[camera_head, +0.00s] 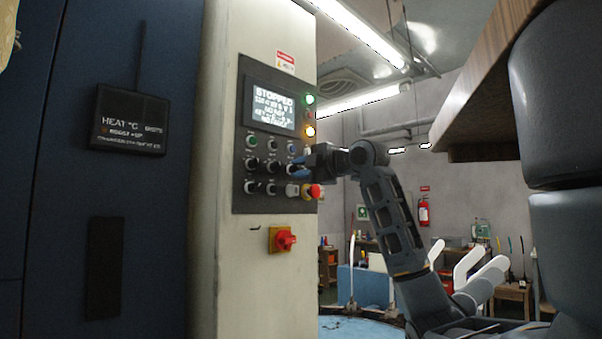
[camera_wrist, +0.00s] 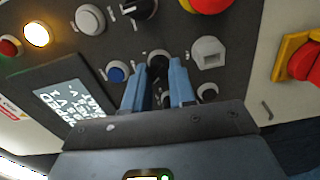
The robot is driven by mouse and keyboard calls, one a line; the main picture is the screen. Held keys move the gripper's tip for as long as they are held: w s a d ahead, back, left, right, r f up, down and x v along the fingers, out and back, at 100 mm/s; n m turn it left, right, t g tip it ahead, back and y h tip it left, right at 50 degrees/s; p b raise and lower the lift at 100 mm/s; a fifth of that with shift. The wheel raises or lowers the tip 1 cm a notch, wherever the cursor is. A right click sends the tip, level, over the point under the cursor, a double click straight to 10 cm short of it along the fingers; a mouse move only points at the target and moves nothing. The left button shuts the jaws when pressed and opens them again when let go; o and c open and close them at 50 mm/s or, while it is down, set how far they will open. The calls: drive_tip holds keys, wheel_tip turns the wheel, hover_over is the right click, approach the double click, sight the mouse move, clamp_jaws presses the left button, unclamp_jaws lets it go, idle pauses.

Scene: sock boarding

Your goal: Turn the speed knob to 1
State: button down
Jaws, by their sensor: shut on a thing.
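The control panel (camera_head: 243,190) is a dark plate on a cream machine column. Its screen (camera_head: 271,106) reads "STOPPED" with smaller lines that I cannot read. My gripper (camera_wrist: 157,70) is at the panel, its two blue fingers shut on a small black knob (camera_wrist: 158,65) between them. The fingers cover part of the knob, so its pointer and scale cannot be read. In the head view my gripper (camera_head: 299,168) reaches the panel from the right and hides the held knob. The labels are too small to tell which knob is the speed knob.
Close by are a blue button (camera_wrist: 116,72), a grey square switch (camera_wrist: 209,54) and another black knob (camera_wrist: 207,92). A red emergency button (camera_head: 315,191) sits just below my gripper. A red rotary switch (camera_head: 284,239) is lower on the column. An orange lamp (camera_wrist: 36,34) is lit.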

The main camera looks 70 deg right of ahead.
drive_tip(key=shift+f+n, duration=0.1)
drive_tip(key=shift+n, duration=0.4)
drive_tip(key=c, duration=0.9)
unclamp_jaws()
drive_tip(key=b+v, duration=0.1)
drive_tip(key=v, duration=0.6)
drive_tip(key=shift+s+a, duration=0.2)
drive_tip(key=shift+s, duration=0.15)
